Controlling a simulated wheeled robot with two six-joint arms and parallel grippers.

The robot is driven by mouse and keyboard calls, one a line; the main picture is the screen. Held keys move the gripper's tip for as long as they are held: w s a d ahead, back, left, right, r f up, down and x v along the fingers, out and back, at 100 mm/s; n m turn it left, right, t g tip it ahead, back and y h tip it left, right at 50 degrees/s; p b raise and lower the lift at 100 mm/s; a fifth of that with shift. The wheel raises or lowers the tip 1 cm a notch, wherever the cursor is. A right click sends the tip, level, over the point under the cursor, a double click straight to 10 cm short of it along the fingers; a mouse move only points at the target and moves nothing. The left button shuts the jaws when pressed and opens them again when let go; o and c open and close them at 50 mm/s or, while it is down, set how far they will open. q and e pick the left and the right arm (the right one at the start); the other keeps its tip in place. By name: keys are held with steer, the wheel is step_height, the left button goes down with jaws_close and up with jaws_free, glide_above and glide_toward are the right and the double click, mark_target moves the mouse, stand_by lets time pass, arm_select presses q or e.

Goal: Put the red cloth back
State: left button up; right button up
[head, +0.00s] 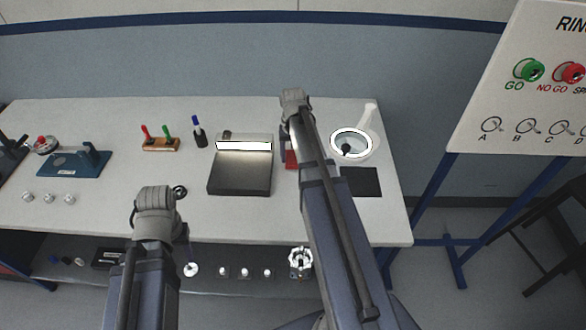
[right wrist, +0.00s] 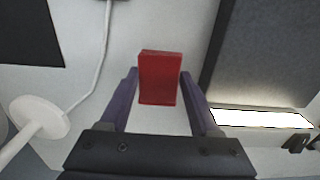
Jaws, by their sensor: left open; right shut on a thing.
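The red cloth (right wrist: 158,80) is a small folded red block between the two fingers of my right gripper (right wrist: 159,88) in the right wrist view. The fingers are shut on its sides. In the head view the red cloth (head: 291,160) shows partly behind my right arm, right of the metal plate. I cannot tell whether it touches the table. My left gripper (head: 158,200) is open at the table's front edge, away from the cloth; its fingers are mostly hidden by the wrist.
A dark metal surface plate (head: 240,178) lies left of the cloth. A white magnifier lamp (head: 368,130) and a black mat (head: 360,181) are to the right. A blue marker (head: 199,131) and a wooden stand (head: 161,144) with red and green handles are at the back.

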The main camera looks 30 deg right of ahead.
mark_target(293, 158)
step_height(293, 158, down, 4)
steer(key=b, duration=0.3)
steer(key=shift+r+b, duration=0.2)
steer(key=shift+b, duration=0.15)
steer(key=shift+f, duration=0.2)
steer(key=o, duration=1.3)
steer(key=shift+r, duration=0.2)
step_height(293, 158, up, 12)
steer(key=p, duration=1.2)
